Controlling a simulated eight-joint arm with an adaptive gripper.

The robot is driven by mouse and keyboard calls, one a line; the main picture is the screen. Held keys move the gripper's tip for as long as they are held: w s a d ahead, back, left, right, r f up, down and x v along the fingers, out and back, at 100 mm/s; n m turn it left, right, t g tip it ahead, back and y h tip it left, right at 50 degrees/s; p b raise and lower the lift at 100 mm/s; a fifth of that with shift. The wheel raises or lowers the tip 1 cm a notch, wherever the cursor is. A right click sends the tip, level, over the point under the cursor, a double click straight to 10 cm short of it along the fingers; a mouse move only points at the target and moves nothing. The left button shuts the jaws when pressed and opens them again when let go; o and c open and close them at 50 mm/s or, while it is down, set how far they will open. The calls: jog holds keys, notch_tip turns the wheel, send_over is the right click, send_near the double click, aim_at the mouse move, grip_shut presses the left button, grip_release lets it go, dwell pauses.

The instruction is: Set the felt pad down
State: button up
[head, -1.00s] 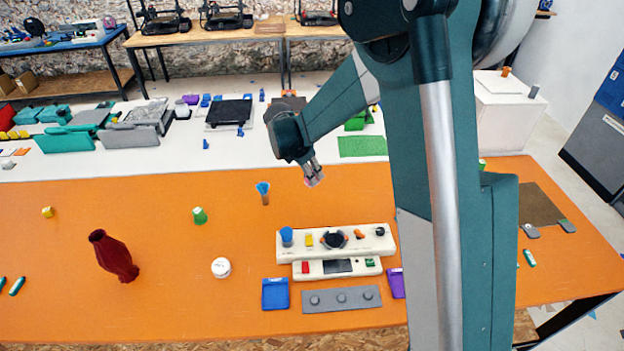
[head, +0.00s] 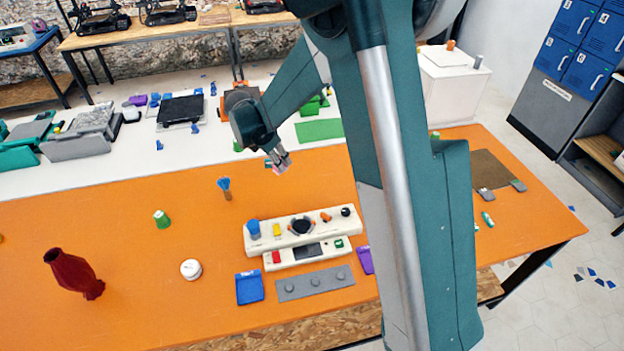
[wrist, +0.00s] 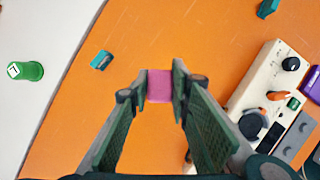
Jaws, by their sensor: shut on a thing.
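The felt pad appears as a small pink block (wrist: 159,86) in the wrist view, between the fingertips of my gripper (wrist: 158,92). My gripper is shut on it. In the head view my gripper (head: 277,160) hangs over the orange table (head: 130,200), behind the control panel, with a pink bit of the pad showing at its tip. The wrist view shows orange tabletop around the pad; I cannot tell the exact height of the pad above it.
A cream control panel (head: 290,231) stands in front of my gripper, with a blue tray (head: 249,287) and grey strip (head: 315,283) nearer. A blue brush (head: 225,188) stands left. A teal piece (wrist: 101,60) lies near the pad. Open tabletop lies left.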

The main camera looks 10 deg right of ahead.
jog(key=d+m, duration=0.1)
jog(key=d, duration=1.4)
jog(key=shift+s+d+r+m, duration=0.15)
jog(key=shift+d+m, duration=0.05)
jog(key=shift+m, duration=0.1)
jog(key=shift+f+b, duration=0.7)
jog(key=shift+f, duration=2.45)
jog(key=shift+f+b, duration=0.3)
jog(key=shift+f, duration=1.55)
jog(key=shift+f, duration=0.2)
jog(key=o, duration=0.9)
jog(key=shift+r, duration=0.15)
